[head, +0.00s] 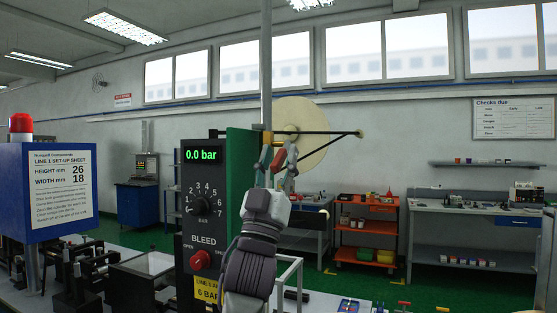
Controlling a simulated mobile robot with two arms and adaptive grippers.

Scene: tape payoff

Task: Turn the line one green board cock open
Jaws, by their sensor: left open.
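The green board (240,146) stands upright at the middle, behind the right edge of a dark panel. A small yellow part (267,137) shows at its right, by a grey vertical pole; I cannot tell whether it belongs to the cock. My left gripper (278,161) is raised just right of the board with its fingers pointing up, open. Red shows between or on the fingers, and I cannot tell if it is a handle or a finger pad. The gripper and arm hide part of the board's right side. My right gripper is not in view.
The dark panel (203,240) reads 0.0 bar, with a dial and a red bleed knob (201,259). A large cream disc (312,125) is behind the gripper. A blue set-up sheet box (56,222) stands left. An orange cart (366,226) and benches are farther back.

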